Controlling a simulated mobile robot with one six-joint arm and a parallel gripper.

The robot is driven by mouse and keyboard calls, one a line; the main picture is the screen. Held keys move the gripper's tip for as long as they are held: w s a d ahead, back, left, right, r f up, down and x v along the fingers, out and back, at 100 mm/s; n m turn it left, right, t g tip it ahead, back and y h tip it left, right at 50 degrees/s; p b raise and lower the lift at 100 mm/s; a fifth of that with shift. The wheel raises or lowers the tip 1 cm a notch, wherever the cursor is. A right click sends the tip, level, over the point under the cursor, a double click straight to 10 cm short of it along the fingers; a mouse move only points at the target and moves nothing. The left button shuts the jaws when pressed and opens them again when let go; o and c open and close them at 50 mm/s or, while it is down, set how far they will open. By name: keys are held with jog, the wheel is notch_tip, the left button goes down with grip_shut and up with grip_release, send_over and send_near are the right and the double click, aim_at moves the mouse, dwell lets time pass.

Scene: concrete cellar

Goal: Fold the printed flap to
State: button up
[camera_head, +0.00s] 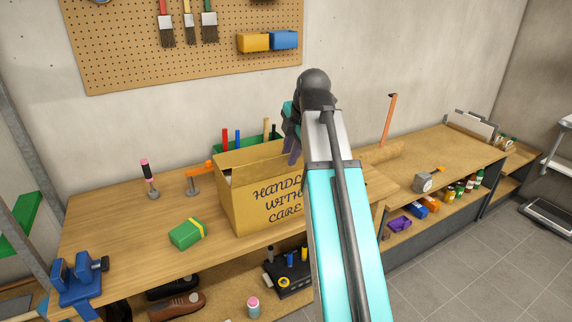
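An open cardboard box (242,208) stands on the wooden workbench. The words "HANDLE WITH CARE" are printed on its front; I cannot tell whether they are on a flap or the wall. A plain cardboard panel (240,160) rises at the back of the opening. My gripper (293,150) is over the right part of the box, near its top edge. My arm hides the right side of the box and part of the print's surroundings. The fingers are small and partly hidden, so neither their opening nor any contact with the cardboard is clear.
A green package (187,234) with a yellow band lies left of the box. A blue vise (78,280) is at the front left. Upright tools and a green holder (228,143) stand behind the box.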

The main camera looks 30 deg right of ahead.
aim_at(283, 173)
jog(key=shift+p+x, duration=0.8)
jog(key=shift+x, duration=2.55)
grip_shut()
